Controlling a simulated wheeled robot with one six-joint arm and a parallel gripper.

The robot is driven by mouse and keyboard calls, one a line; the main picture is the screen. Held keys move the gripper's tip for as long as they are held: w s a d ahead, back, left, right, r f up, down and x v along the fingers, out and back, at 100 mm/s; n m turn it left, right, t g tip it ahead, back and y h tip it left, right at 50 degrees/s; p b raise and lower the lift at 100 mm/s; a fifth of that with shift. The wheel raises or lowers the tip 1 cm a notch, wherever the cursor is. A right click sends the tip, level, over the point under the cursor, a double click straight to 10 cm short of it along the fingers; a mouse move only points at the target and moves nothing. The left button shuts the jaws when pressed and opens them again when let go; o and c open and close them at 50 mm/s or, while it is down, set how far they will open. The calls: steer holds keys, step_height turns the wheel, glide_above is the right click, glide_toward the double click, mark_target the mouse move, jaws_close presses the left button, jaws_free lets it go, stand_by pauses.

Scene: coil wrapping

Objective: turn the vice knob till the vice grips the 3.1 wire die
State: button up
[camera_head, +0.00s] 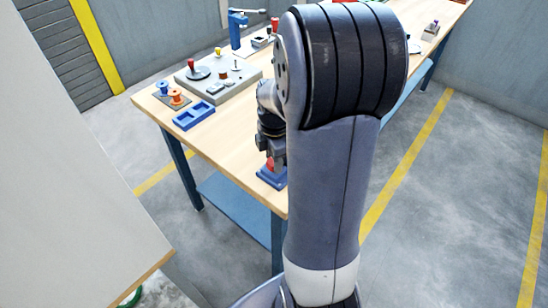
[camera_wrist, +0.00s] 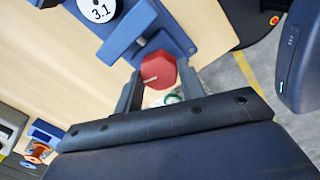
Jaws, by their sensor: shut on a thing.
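The blue vice (camera_wrist: 135,42) fills the top middle of the wrist view, and its blue base shows at the front table edge in the head view (camera_head: 270,179). Its red knob (camera_wrist: 158,71) has flat sides and a small pale mark. My gripper (camera_wrist: 160,88) is shut on the knob, with one dark finger on each side. In the head view the gripper (camera_head: 271,150) points down at the vice, partly hidden by my arm. A white round label reading 3.1 marks the wire die (camera_wrist: 97,10) at the wrist view's top edge. The die is cut off, and I cannot tell whether the jaw touches it.
A blue two-part tray (camera_head: 194,116) lies on the wooden table, near a blue spool (camera_head: 162,88) and an orange spool (camera_head: 177,97). A grey board (camera_head: 220,82) with a red-handled disc stands behind them. Bare tabletop (camera_head: 222,133) lies between tray and vice.

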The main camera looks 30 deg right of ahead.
steer(key=m, duration=0.6)
steer(key=shift+w, duration=0.1)
steer(key=m, duration=0.6)
steer(key=shift+m, duration=0.4)
steer(key=m, duration=0.6)
steer(key=shift+w+d, duration=0.1)
steer(key=m, duration=0.6)
steer(key=shift+m, duration=0.4)
steer(key=o, duration=1)
